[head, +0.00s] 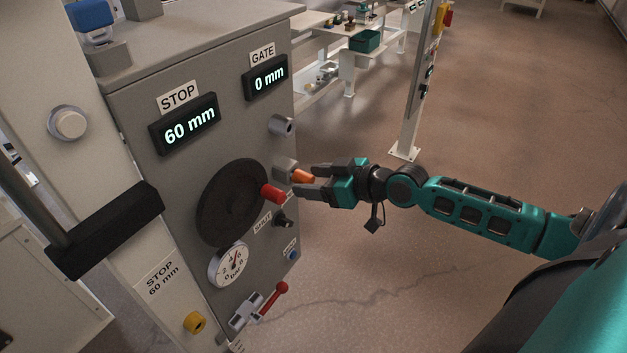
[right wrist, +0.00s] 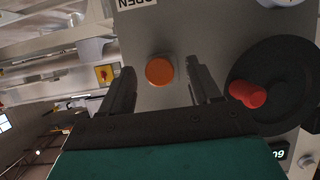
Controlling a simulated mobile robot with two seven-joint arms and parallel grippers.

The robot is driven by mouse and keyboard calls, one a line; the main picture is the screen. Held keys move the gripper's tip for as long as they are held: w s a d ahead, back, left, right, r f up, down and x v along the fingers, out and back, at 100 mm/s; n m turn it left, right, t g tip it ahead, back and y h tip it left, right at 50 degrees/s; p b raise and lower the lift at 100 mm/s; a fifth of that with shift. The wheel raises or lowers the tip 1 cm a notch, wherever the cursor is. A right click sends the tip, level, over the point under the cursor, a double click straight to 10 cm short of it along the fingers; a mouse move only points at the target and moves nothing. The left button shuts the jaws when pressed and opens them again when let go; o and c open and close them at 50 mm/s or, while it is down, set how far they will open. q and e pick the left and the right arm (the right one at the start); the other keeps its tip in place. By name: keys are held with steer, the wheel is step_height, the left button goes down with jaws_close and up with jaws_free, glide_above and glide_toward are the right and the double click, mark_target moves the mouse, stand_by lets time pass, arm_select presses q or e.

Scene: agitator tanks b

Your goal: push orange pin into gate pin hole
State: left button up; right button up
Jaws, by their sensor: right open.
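The orange pin (head: 302,176) points out from the panel front, in line with a grey block (head: 284,168) on the panel. In the right wrist view the pin's round orange end (right wrist: 160,71) faces me. My right gripper (head: 312,179) is open, its fingers on either side of the pin; in the right wrist view (right wrist: 168,88) gaps show between pin and fingers. The gate pin hole itself is not visible; I cannot tell how deep the pin sits. The GATE display (head: 265,78) reads 0 mm. My left gripper is not in view.
A black handwheel (head: 231,203) with a red knob (head: 273,192) sits close below-left of my right gripper. A grey cylinder (head: 282,125) sticks out above. A gauge (head: 229,265) and red lever (head: 272,300) are lower.

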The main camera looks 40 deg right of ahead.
steer(key=shift+w+a+f, duration=0.1)
steer(key=shift+c, duration=0.5)
steer(key=c, duration=0.9)
steer(key=o, duration=0.4)
jaws_close()
steer(key=shift+s+d, duration=0.25)
steer(key=shift+s, duration=0.3)
